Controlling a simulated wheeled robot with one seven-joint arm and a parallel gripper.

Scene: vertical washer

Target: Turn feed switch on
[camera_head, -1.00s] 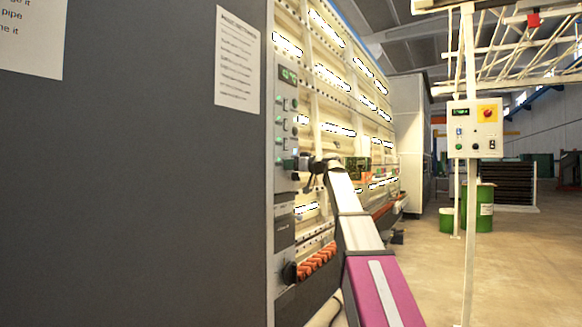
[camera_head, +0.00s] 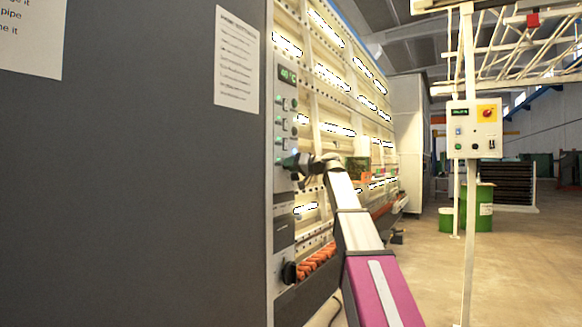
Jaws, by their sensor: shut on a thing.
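The washer's narrow grey control panel (camera_head: 284,220) runs down the front edge of the machine, left of centre. It carries a column of small switches with green marks, the upper ones at the top (camera_head: 281,103) and middle (camera_head: 281,121). Their labels are too small to read, so I cannot tell which is the feed switch by name. My gripper (camera_head: 296,162) is at the lowest switch of the column, shut on it; the fingers and my wrist largely hide that switch. A green display (camera_head: 288,75) above the switches reads about 40 °C.
A dark grey wall of the machine (camera_head: 140,180) fills the left, with paper notices. A black knob (camera_head: 289,272) sits low on the panel beside orange rollers (camera_head: 317,262). A control box (camera_head: 474,129) on a white post stands right. Open floor (camera_head: 530,260) lies at right.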

